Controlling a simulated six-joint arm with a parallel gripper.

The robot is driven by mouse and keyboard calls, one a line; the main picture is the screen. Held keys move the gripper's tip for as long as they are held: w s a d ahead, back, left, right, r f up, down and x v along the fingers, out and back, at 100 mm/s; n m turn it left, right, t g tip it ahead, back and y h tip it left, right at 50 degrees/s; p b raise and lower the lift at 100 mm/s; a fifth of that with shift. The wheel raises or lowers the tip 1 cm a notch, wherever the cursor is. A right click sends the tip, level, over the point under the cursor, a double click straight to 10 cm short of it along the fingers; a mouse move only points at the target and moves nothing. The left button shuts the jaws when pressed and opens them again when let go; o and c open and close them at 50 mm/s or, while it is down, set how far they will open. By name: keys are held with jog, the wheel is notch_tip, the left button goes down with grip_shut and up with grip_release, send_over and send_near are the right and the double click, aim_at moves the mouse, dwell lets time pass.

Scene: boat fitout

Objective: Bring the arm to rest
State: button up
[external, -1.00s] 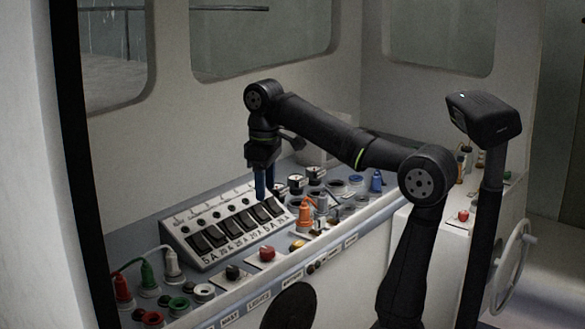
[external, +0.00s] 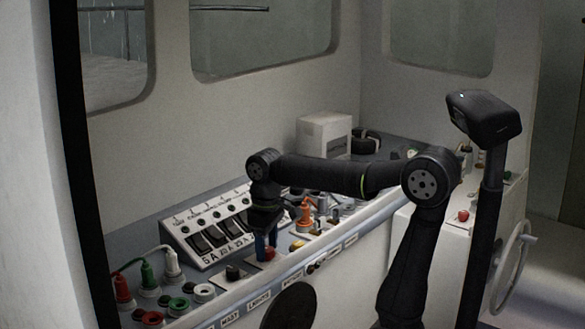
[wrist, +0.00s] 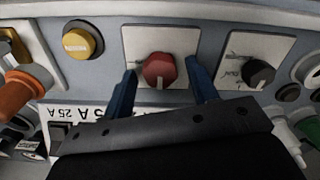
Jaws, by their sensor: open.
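My gripper (external: 266,245) is low over the front part of the console, at the red knob (external: 267,254). In the wrist view its two blue fingers (wrist: 163,88) are apart, one on each side of the red knob (wrist: 159,70). The knob sits on a white square plate (wrist: 187,41). I cannot tell whether either finger touches it. My arm reaches left from its base at the lower right, with the wrist bent down.
The black knob (wrist: 257,73) and yellow button (wrist: 78,43) flank the red knob. An orange plug (external: 306,213) stands close on the right. The switch panel (external: 190,243) lies behind. Green (external: 147,272) and red plugs (external: 122,289) are at the left. Air above the console is free.

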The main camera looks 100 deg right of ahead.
jog(key=m, duration=0.7)
jog(key=shift+m, duration=0.4)
jog(key=m, duration=0.4)
jog(key=shift+m, duration=2.1)
